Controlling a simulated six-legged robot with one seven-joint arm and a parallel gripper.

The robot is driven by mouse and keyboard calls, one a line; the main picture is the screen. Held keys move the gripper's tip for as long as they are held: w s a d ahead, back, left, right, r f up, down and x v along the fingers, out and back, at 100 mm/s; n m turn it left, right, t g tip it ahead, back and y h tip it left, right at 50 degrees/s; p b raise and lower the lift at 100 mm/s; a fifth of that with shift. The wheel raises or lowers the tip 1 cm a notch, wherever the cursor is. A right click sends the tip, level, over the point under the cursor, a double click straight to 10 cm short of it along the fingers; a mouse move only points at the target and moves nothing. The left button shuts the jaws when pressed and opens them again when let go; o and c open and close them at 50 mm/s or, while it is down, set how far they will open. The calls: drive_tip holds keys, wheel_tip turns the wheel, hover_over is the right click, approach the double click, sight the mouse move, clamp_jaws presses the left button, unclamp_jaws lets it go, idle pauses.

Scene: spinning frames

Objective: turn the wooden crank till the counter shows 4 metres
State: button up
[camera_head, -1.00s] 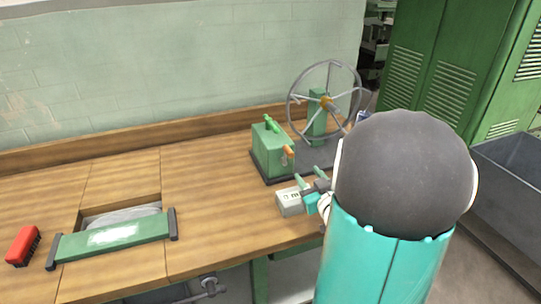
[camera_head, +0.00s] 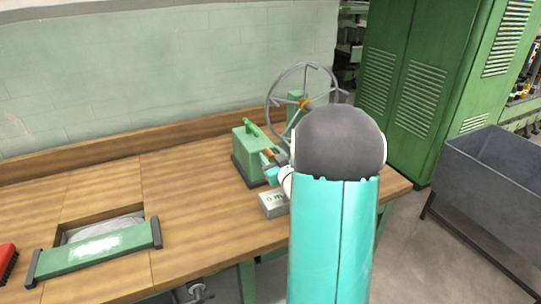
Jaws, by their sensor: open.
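The green crank box (camera_head: 247,150) stands on the wooden bench, with a green lever on top. The orange-brown wooden crank handle (camera_head: 268,153) sticks out at its right side. My gripper (camera_head: 272,160) is open at the handle; I cannot tell whether the fingers touch it or lie around it. The spoked grey wheel (camera_head: 303,98) stands behind, partly hidden by my arm. The small grey counter box (camera_head: 272,205) sits on the bench in front of the crank box; its dark marks are too small to read surely.
Bare bench (camera_head: 195,205) lies between recess and crank box. Green lockers (camera_head: 420,90) and a grey bin (camera_head: 495,185) stand at the right.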

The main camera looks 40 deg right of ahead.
drive_tip(key=shift+w, duration=0.4)
clamp_jaws()
drive_tip(key=shift+d+m, duration=0.15)
drive_tip(key=shift+m, duration=0.15)
